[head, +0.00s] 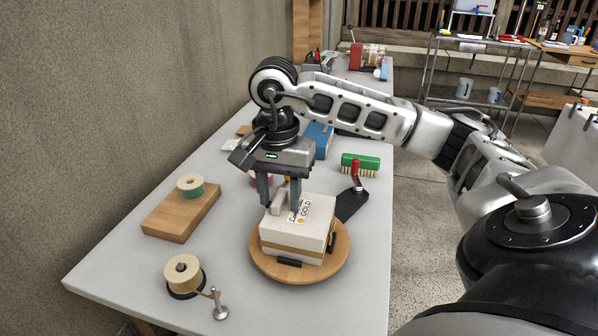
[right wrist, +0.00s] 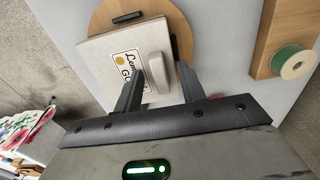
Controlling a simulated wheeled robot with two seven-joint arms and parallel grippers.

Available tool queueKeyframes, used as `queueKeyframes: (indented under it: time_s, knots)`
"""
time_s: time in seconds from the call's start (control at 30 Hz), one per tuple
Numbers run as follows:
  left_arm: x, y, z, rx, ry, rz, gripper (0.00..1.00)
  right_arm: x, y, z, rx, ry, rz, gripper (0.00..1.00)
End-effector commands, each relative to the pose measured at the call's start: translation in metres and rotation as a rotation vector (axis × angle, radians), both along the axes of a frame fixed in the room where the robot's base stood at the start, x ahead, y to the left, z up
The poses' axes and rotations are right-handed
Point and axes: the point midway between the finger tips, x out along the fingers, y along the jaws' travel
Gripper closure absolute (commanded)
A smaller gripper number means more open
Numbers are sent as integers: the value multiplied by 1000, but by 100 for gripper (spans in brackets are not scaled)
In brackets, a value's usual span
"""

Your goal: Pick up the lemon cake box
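The lemon cake box (head: 290,236) is a white box with a label whose readable part says "GOLD", and a pale raised handle on its lid. It sits on a round wooden board (head: 258,262) on the table. My right gripper (head: 279,205) points down over the lid, open, with its fingers on either side of the handle. In the right wrist view the box (right wrist: 100,62) lies ahead of the open fingers, and the handle (right wrist: 157,72) shows between them with gaps. I cannot tell how far down the handle the fingertips reach. My left gripper is not in view.
A wooden block with a green-cored tape roll (head: 190,184) lies to the left. A twine spool (head: 182,274) and a metal post (head: 219,304) stand at the front. A green brush (head: 361,163) and blue box (head: 318,139) are behind. A wall borders the table's left.

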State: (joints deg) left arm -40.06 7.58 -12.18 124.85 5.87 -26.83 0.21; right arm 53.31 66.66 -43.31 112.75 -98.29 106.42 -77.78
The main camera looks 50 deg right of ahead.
Motion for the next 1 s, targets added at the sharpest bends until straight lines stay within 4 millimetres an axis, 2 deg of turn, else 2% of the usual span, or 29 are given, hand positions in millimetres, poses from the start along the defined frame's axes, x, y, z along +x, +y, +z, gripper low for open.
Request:
queueKeyframes:
  time_s: [0.1, 0.13, 0.27, 0.73, 0.93, 1.0]
  knots:
    - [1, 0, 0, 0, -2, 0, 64, 0, 0, 0, 0, 0, 0, 60]
    - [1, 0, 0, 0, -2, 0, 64, 0, 0, 0, 0, 0, 0, 63]
    - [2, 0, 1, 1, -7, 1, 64, 0, 0, 0, 0, 0, 0, 99]
    - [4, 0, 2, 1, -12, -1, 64, 1, 0, 7, 1, -4, -1, 100]
    - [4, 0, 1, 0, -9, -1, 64, 2, 0, 34, 2, -8, -1, 100]
    - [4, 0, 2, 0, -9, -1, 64, -6, 9, 46, 2, -7, 4, 100]
